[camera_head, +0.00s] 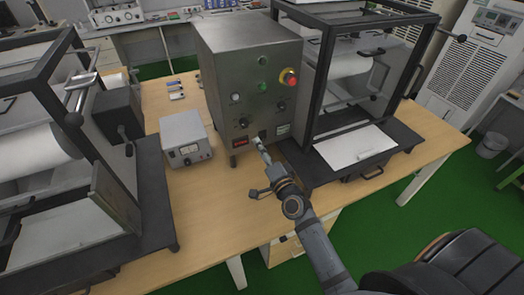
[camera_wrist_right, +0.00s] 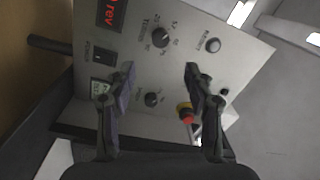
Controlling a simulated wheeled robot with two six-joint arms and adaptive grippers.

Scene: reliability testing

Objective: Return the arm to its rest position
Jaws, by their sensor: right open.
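My right arm (camera_head: 315,240) reaches in from the bottom right of the head view. Its gripper (camera_head: 259,146) is in front of the lower part of a grey metal control box (camera_head: 225,60). In the right wrist view the two fingers of the gripper (camera_wrist_right: 158,85) are spread apart with nothing between them. The box's panel (camera_wrist_right: 135,60) is beyond them, with black knobs, a red display (camera_wrist_right: 112,14) and a rocker switch (camera_wrist_right: 103,55). I cannot tell whether the fingertips touch the panel. My left gripper is not in view.
Framed test rigs stand on the wooden table (camera_head: 205,215), one at the left (camera_head: 60,195) and one right of the box (camera_head: 350,85). A small grey meter box (camera_head: 185,138) sits between. The table front is clear.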

